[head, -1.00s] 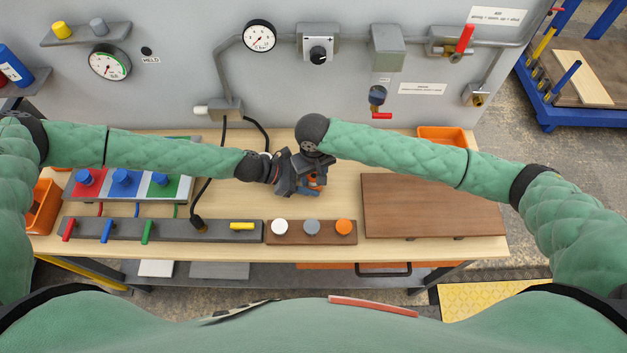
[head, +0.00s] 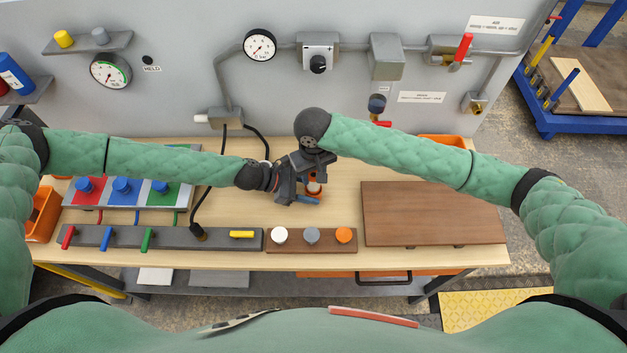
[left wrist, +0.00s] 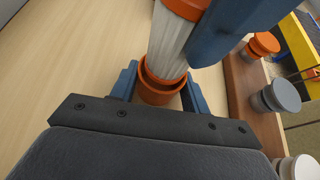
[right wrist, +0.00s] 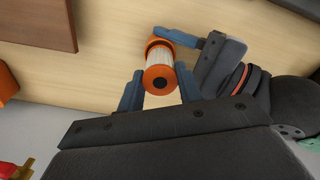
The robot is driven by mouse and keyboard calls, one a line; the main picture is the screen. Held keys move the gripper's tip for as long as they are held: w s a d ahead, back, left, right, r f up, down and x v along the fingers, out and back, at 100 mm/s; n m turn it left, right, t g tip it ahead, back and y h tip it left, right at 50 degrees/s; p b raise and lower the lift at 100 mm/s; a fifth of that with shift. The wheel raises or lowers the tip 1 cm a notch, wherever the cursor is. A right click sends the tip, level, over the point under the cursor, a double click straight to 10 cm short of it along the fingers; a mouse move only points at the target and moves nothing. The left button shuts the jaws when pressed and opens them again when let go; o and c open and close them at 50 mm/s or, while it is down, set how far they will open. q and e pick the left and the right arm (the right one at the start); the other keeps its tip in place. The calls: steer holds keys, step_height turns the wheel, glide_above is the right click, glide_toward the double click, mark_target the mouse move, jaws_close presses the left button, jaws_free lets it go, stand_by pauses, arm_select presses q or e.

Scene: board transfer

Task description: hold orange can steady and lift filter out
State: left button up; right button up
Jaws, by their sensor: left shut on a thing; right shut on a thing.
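The orange can (left wrist: 158,93) is a short open cup near the middle of the bench. My left gripper (left wrist: 160,88) is shut around it, a blue finger on each side. The filter (left wrist: 170,48), white and pleated with orange end caps, stands partly out of the can, its lower end at or inside the rim. My right gripper (right wrist: 160,88) is shut on its upper end cap (right wrist: 158,78). The can also shows behind the filter in the right wrist view (right wrist: 161,36). In the head view the grippers cover much of both; the filter (head: 314,187) shows between them.
A brown board (head: 433,213) lies to the right. A wooden strip with white, grey and orange knobs (head: 311,247) is in front, beside a dark strip of coloured levers (head: 165,238). A black cable (head: 206,180) hangs left of the grippers. Bare bench lies between grippers and brown board.

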mark_target(313, 175)
steer(key=shift+r, duration=2.65)
arm_select(q)
steer(key=o, duration=0.9)
steer(key=shift+c, duration=0.2)
steer(key=v, duration=1.2)
